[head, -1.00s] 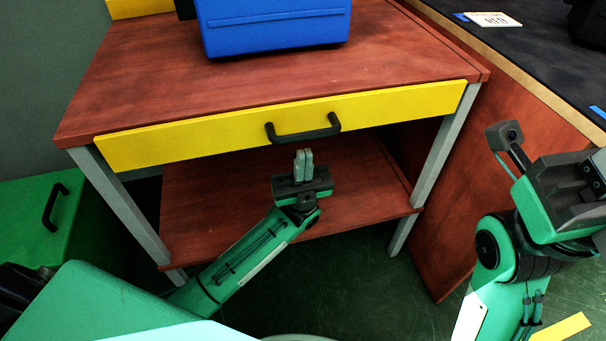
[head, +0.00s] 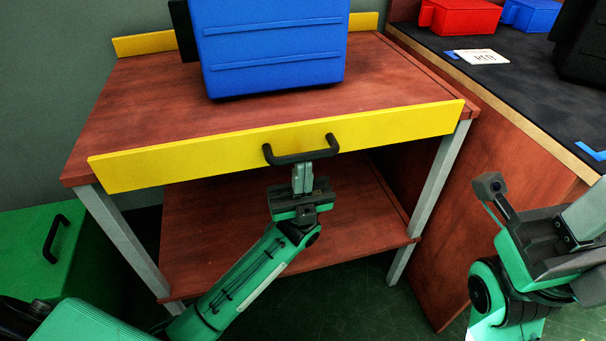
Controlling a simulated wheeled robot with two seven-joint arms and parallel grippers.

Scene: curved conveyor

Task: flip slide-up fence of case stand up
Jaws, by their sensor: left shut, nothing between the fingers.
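The case stand (head: 150,110) is a red-brown wooden table with grey legs. Its yellow slide-up fence (head: 200,160) runs along the front edge and now stands a little above the tabletop. A black handle (head: 301,153) sits on the fence. My left gripper (head: 302,172) is shut and empty, pointing up with its fingertips just under the handle. Whether the tips touch the handle or fence I cannot tell. My right arm is at the right; its fingers are not clearly visible.
A blue case (head: 272,45) stands on the tabletop, with a yellow strip (head: 150,43) behind it. A dark counter (head: 500,85) with red (head: 462,17) and blue boxes is at the right. A green box (head: 35,240) is at the lower left. A lower shelf (head: 220,220) is bare.

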